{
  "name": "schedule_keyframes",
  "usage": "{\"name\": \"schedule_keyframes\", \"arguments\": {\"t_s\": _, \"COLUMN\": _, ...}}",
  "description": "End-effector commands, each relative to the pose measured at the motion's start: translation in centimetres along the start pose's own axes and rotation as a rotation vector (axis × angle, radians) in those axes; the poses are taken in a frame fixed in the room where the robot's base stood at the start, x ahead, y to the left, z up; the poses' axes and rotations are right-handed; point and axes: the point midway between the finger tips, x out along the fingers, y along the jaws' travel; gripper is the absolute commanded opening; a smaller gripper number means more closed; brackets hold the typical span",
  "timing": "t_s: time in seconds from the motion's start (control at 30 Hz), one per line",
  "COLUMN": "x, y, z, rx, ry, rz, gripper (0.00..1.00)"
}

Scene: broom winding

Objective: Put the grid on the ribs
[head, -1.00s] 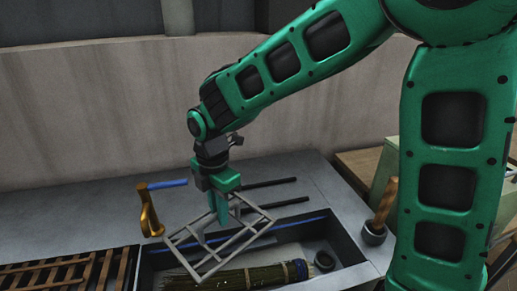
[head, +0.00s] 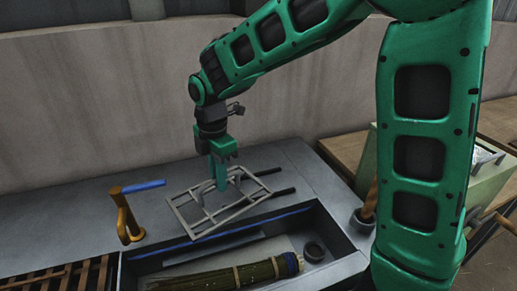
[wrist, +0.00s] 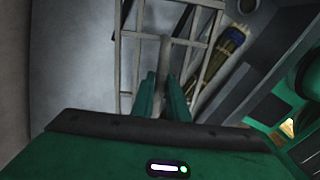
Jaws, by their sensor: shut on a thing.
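The grid (head: 190,210) is a grey metal frame with crossbars and a raised handle. My gripper (head: 219,186) points down and is shut on the handle at its middle; the grid also shows beyond the fingers in the wrist view (wrist: 123,60). The grid looks slightly tilted, over the counter strip behind the sunken trough (head: 330,235), its near edge by the trough's rear rim. Its height is hard to tell. Two dark rods (head: 272,192) lie to its right, partly behind it. I cannot tell for certain which parts are the ribs.
A bound broom bundle (head: 225,273) and a dark ring (head: 314,251) lie in the trough. A brass tap (head: 127,218) with a blue lever stands left. Wooden slats (head: 60,280) lie at lower left. A cup with a wooden handle (head: 363,217) stands right.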

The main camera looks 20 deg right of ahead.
Motion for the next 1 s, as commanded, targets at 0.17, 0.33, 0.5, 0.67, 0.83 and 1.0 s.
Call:
{"name": "schedule_keyframes", "arguments": {"t_s": 0.17, "x": -1.7, "y": 1.3, "z": 6.9, "rx": 0.173, "ry": 0.0, "rz": 0.004, "gripper": 0.0}}
{"name": "schedule_keyframes", "arguments": {"t_s": 0.33, "x": -2.8, "y": 1.5, "z": 11.4, "rx": 0.282, "ry": -0.002, "rz": 0.004, "gripper": 0.0}}
{"name": "schedule_keyframes", "arguments": {"t_s": 0.5, "x": -3.1, "y": 1.4, "z": 13.2, "rx": 0.324, "ry": -0.003, "rz": 0.004, "gripper": 0.0}}
{"name": "schedule_keyframes", "arguments": {"t_s": 0.67, "x": -2.5, "y": 1.4, "z": 13.4, "rx": 0.328, "ry": -0.004, "rz": 0.003, "gripper": 0.0}}
{"name": "schedule_keyframes", "arguments": {"t_s": 0.83, "x": -1.3, "y": 1.4, "z": 13.4, "rx": 0.329, "ry": -0.004, "rz": 0.002, "gripper": 0.0}}
{"name": "schedule_keyframes", "arguments": {"t_s": 1.0, "x": 0.1, "y": 1.4, "z": 13.4, "rx": 0.329, "ry": -0.004, "rz": 0.002, "gripper": 0.0}}
